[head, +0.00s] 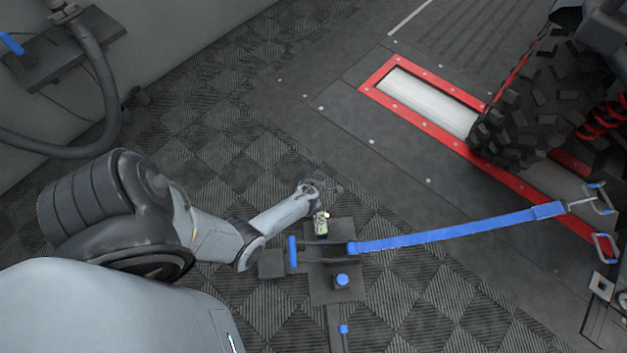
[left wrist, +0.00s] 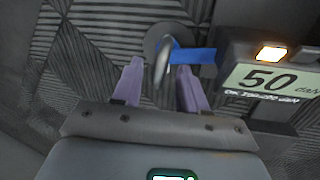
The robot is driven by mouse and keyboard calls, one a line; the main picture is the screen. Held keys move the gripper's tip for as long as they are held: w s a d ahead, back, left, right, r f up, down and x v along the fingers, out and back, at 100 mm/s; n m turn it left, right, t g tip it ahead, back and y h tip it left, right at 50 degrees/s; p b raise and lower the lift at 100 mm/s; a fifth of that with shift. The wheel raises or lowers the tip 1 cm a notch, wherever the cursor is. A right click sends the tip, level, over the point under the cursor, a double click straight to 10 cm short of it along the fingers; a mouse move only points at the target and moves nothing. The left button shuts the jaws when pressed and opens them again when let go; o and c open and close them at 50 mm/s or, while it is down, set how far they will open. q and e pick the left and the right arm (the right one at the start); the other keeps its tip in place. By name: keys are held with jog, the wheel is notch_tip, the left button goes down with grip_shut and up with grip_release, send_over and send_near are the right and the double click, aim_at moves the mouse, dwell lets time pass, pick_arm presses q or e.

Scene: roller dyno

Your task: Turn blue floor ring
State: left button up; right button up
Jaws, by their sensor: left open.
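My left gripper (left wrist: 159,65) is open, with its two purple fingers apart. A grey metal ring (left wrist: 162,62) stands between the fingertips in the left wrist view, over a round dark floor disc (left wrist: 153,39). A blue piece (left wrist: 195,55) runs from the ring to the right. I cannot tell whether either finger touches the ring. In the head view my left gripper (head: 310,188) is low over the floor, just beyond a small display box (head: 321,222); the ring is too small to make out there. My right gripper is not in view.
The display box (left wrist: 270,80) reads 50 daN close to the right finger. A dark floor fixture (head: 322,270) carries a blue handle (head: 292,252) and blue knob (head: 342,280). A blue strap (head: 450,235) stretches right towards the tyre (head: 530,110) and red-framed roller (head: 430,100).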

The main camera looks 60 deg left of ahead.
pick_arm(q)
jog(key=shift+c, duration=0.2)
grip_shut()
